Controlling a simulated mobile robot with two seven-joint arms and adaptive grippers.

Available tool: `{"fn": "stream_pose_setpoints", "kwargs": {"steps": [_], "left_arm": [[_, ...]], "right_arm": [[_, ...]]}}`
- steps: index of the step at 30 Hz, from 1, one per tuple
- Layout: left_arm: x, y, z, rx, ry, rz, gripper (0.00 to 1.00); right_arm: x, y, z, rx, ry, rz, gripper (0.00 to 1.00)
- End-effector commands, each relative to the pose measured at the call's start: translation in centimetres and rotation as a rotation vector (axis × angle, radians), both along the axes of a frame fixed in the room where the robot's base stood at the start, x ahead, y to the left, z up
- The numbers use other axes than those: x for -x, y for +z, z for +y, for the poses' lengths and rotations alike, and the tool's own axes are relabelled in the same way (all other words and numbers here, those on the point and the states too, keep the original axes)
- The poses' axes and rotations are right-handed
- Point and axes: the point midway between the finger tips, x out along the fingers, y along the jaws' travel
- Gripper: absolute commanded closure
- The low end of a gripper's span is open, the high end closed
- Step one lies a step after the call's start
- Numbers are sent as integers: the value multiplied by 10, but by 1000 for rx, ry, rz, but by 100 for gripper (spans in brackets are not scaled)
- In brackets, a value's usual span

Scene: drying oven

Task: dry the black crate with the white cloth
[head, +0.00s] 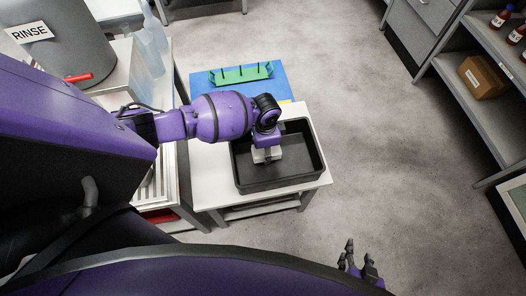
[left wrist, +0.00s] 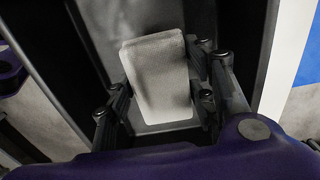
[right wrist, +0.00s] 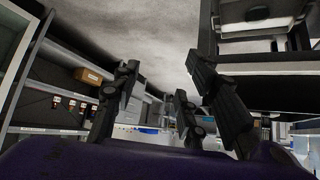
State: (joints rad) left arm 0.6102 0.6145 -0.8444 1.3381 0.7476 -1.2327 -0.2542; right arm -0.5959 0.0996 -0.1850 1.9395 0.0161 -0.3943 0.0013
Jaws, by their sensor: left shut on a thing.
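The black crate (head: 300,178) stands on a white table in the head view, and its inside also shows in the left wrist view (left wrist: 95,50). The white cloth (left wrist: 157,75) is a folded pad between the fingers of my left gripper (left wrist: 165,108). My left gripper (head: 266,150) is shut on the cloth and is inside the crate, low over its floor. I cannot tell whether the cloth touches the floor. My right gripper (head: 360,262) is empty, away from the table at the lower right; its fingers are spread in the right wrist view (right wrist: 157,105).
A grey RINSE container (head: 75,45) and clear bottles (head: 150,52) stand at the left. Shelves with a cardboard box (head: 482,77) are at the right. The floor between is clear.

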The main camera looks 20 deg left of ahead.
Motion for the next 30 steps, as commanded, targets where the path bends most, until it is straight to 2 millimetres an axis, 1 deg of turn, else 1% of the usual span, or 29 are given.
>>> {"fn": "stream_pose_setpoints", "kwargs": {"steps": [1,4,7,14,30], "left_arm": [[-4,11,0,1,1,-9,74],[-5,20,0,0,2,-9,74],[-4,25,0,-1,4,-6,74],[-2,24,0,0,4,1,74],[-2,24,0,0,4,-1,74]], "right_arm": [[-2,6,1,-2,0,-9,60],[-1,10,3,-6,0,-10,60],[0,11,5,-9,0,-7,60],[2,7,8,-14,1,5,60],[-5,14,8,-15,0,-15,60]]}}
